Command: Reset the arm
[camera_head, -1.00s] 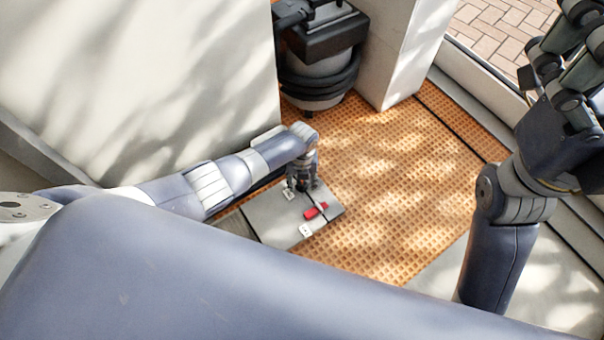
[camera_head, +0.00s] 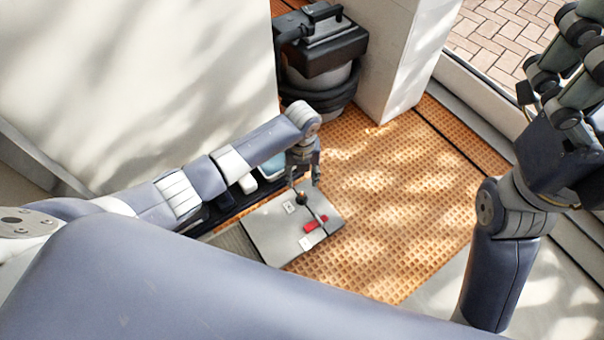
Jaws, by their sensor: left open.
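My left gripper (camera_head: 305,184) is open and empty. It points down just above the far part of a grey tile (camera_head: 268,232) on the orange floor. A tool with a dark round knob (camera_head: 301,198) and a thin grey bar lies on the tile below the fingers, apart from them as far as I can tell. A red piece (camera_head: 316,223) and small white pieces (camera_head: 307,242) are on the tile too. My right gripper (camera_head: 575,75) is raised at the right edge, partly cut off; its fingertips' state is unclear.
A black and grey bucket-like machine (camera_head: 322,60) stands at the back beside a white pillar (camera_head: 397,60). A pale wall (camera_head: 130,80) is behind my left arm. The orange waffled floor (camera_head: 400,190) right of the tile is clear.

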